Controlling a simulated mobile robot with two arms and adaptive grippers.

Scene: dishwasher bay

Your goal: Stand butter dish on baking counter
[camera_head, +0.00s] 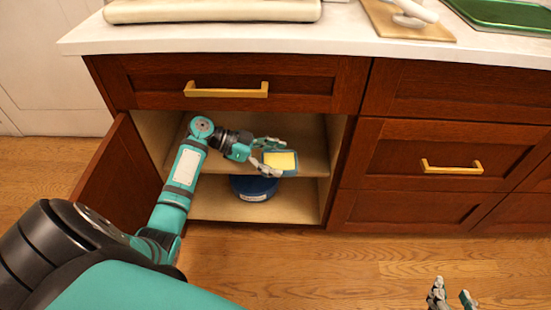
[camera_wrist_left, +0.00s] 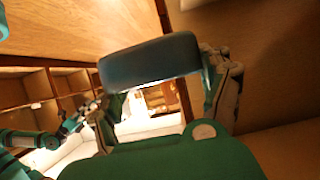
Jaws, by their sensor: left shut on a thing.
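The butter dish (camera_head: 281,160) is blue with a pale yellow block on top, held at the open cabinet at about shelf height. My left gripper (camera_head: 269,156) is shut on it from the left side. In the left wrist view the dish (camera_wrist_left: 150,58) shows as a dark blue slab between the fingers (camera_wrist_left: 162,90). I cannot tell whether it touches the shelf. The white counter top (camera_head: 240,40) runs above the cabinet. My right gripper (camera_head: 452,297) is low at the bottom right, open and empty.
A blue pot (camera_head: 254,190) sits on the cabinet floor below the dish. The cabinet door (camera_head: 117,175) stands open at left. The counter holds a cream tray-like object (camera_head: 212,10), a wooden board (camera_head: 405,22) and a green tray (camera_head: 505,14). Bare counter lies between cream object and board.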

